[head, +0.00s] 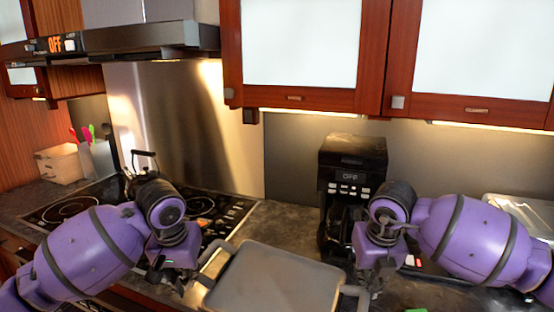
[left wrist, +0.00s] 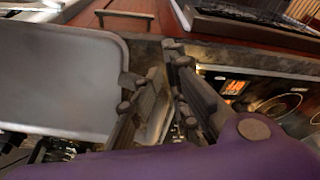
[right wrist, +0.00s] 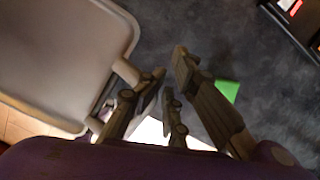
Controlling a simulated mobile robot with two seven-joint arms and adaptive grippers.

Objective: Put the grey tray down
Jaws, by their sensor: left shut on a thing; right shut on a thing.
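The grey tray (head: 275,280) is a flat, rounded rectangle with a handle at each side, low in the middle of the head view. It fills the left of the left wrist view (left wrist: 60,80) and of the right wrist view (right wrist: 60,50). My left gripper (head: 178,280) is shut on its left handle (head: 212,262). My right gripper (head: 368,285) is shut on its right handle (head: 352,293). The tray looks near level, in front of the counter.
A black coffee maker (head: 352,160) stands on the counter behind the tray's right side. A wooden box (head: 60,163) is at far left. Bare dark counter (head: 285,222) shows between stove and coffee maker.

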